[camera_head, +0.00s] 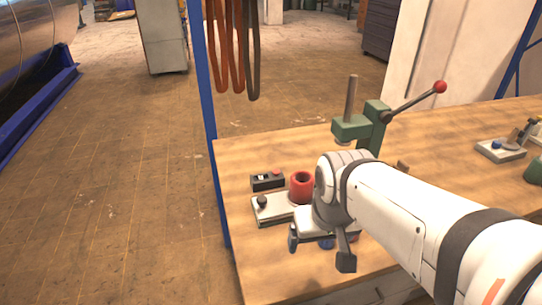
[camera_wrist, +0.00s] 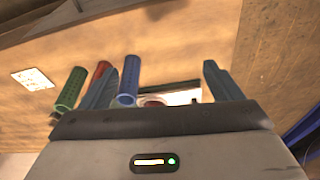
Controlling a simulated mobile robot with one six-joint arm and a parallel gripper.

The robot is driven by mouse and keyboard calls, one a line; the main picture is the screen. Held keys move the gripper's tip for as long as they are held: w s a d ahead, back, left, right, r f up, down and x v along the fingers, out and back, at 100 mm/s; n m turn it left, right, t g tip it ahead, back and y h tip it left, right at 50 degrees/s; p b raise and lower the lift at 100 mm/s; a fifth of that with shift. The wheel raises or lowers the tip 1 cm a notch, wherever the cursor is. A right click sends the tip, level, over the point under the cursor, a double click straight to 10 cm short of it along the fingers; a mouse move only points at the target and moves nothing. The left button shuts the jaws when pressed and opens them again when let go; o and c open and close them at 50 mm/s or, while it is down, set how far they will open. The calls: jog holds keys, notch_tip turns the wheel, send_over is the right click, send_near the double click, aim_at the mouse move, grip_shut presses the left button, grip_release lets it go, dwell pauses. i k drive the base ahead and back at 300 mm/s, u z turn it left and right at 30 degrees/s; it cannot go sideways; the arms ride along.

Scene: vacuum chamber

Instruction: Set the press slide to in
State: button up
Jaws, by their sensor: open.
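The green press (camera_head: 372,127) stands on the wooden bench, with a vertical grey ram and a red-knobbed lever reaching to the upper right. A flat light-grey plate (camera_head: 272,214) with a black knob (camera_head: 262,202) lies in front of it to the left; it looks like the slide, but its link to the press is hidden by my arm. A red ring-shaped part (camera_head: 301,186) sits at the plate's right end. My gripper (camera_head: 319,250) is open just in front of the plate, fingers pointing down. In the wrist view my open fingers (camera_wrist: 160,70) show no held object.
A small black box with a red button (camera_head: 267,181) lies behind the plate. Green (camera_wrist: 70,88) and blue (camera_wrist: 128,80) cylinders show in the wrist view. Another grey fixture (camera_head: 500,150) is at the right. The bench's left edge and a blue post (camera_head: 207,100) are close.

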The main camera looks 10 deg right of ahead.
aim_at(276, 204)
jog(key=u, duration=0.05)
jog(key=k, duration=0.5)
jog(key=z, duration=1.7)
jog(key=k, duration=0.7)
jog(key=u, duration=1.45)
jog(key=i, duration=1)
jog(key=u, duration=0.05)
